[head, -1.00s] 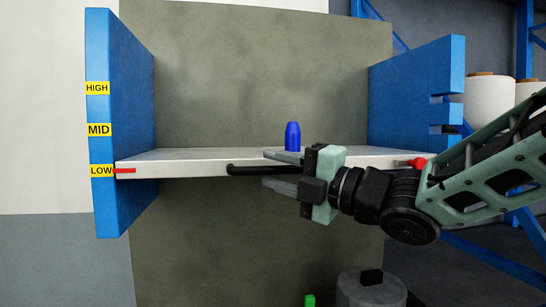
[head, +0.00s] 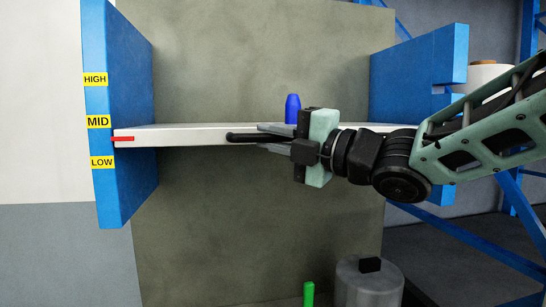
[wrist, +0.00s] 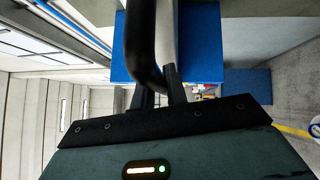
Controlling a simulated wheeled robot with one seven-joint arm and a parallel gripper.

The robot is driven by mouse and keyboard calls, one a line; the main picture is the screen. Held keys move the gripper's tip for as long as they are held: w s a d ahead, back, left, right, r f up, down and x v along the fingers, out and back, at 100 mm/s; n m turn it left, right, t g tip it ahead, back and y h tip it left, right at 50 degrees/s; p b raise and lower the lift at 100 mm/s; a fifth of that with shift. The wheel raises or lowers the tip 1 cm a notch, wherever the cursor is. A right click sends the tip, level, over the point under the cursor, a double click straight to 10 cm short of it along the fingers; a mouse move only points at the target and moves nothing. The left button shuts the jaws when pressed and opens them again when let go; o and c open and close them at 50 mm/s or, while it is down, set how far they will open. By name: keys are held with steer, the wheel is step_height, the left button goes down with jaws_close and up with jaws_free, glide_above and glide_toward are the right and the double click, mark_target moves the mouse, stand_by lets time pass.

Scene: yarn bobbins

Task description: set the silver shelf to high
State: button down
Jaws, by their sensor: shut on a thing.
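The silver shelf (head: 190,135) spans between two blue side panels in the head view and looks about level. Its red pointer (head: 123,139) on the left end stands between the yellow MID label (head: 98,122) and the LOW label (head: 102,162), a bit nearer MID. The HIGH label (head: 95,79) is well above it. My gripper (head: 262,138) is shut on the shelf's black handle (head: 240,137) at the front edge. The wrist view also shows the dark handle bar (wrist: 143,45) at my fingers (wrist: 162,90).
A blue bottle-shaped object (head: 292,107) stands upright on the shelf behind my gripper. The right blue panel (head: 410,75) has slots in its edge. A grey cylinder (head: 369,286) and a green object (head: 308,293) are below. Space above the shelf's left part is clear.

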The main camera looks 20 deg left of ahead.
step_height(320, 180, up, 11)
steer(key=p, duration=0.3)
steer(key=shift+d, duration=0.1)
steer(key=c, duration=1.4)
jaws_free()
steer(key=shift+f, duration=0.2)
steer(key=shift+f, duration=0.1)
steer(key=shift+s+d+f+b, duration=0.1)
steer(key=shift+d+f+b, duration=0.05)
steer(key=shift+d+b, duration=0.3)
steer(key=b+v, duration=0.7)
steer(key=v, duration=0.9)
steer(key=shift+d, duration=0.2)
